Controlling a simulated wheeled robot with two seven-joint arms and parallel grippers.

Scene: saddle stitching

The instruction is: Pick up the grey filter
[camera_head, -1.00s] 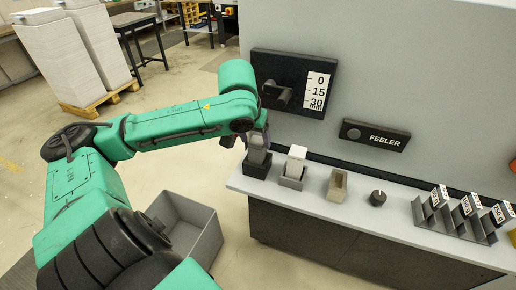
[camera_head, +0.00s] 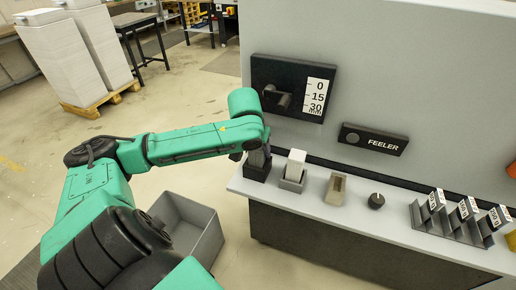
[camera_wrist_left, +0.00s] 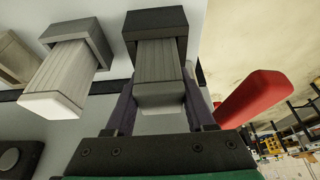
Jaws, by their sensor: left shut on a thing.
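The grey filter (camera_wrist_left: 160,75) stands in a dark holder (camera_wrist_left: 152,20) in the left wrist view. My left gripper (camera_wrist_left: 160,105) has one finger on each side of the filter and is shut on it. In the head view the grey filter (camera_head: 258,155) shows at the left end of the counter, with its dark holder (camera_head: 256,172) below it. My left gripper (camera_head: 245,147) is partly hidden by its own wrist there. The right gripper is in neither view.
A white filter (camera_head: 296,160) in a grey holder stands close to the right. Further right are a tan block (camera_head: 336,188), a dark knob (camera_head: 376,200) and a labelled rack (camera_head: 455,222). A panel with a lever (camera_head: 290,90) is behind. A grey bin (camera_head: 185,228) stands below left.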

